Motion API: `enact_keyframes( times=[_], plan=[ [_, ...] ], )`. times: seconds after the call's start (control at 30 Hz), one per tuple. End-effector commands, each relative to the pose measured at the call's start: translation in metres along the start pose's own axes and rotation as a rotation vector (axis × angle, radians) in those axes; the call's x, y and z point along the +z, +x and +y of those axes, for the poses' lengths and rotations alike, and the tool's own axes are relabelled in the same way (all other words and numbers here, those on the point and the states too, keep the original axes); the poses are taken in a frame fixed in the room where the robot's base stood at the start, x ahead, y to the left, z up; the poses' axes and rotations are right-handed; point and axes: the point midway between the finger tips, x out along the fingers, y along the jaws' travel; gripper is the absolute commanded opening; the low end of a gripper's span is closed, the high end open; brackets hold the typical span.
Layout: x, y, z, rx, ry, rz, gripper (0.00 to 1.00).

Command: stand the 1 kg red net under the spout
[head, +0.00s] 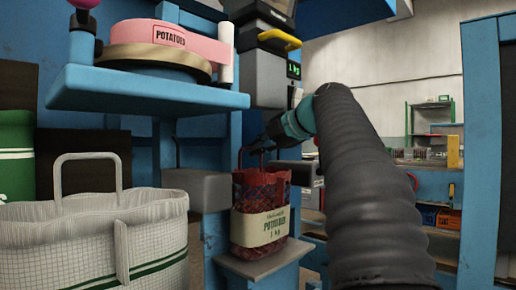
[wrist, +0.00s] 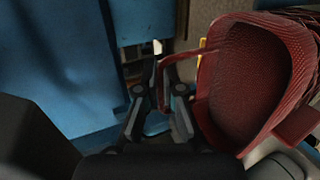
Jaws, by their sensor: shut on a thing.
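The red net (head: 262,222) is a dark red mesh bag with a cream label reading "POTATOES 1 kg". The spout opening itself cannot be made out.
A white checked bag (head: 95,240) with a handle stands at the front left, beside a green sack (head: 15,155). Grey blocks flank the net. Racks stand far right.

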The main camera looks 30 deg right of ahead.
Motion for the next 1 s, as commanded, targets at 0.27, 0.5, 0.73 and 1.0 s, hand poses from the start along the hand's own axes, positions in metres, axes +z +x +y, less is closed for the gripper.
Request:
enact_keyframes(
  times=[0.27, 0.5, 0.73, 1.0],
  plan=[
    [0.000, 0.000, -0.001, -0.001, 0.001, 0.000, 0.31],
    [0.000, 0.000, 0.000, 0.000, 0.001, 0.000, 0.31],
    [0.001, -0.014, 0.000, 0.002, 0.001, -0.003, 0.31],
    [0.001, -0.065, 0.000, 0.001, 0.001, -0.005, 0.31]
  ],
)
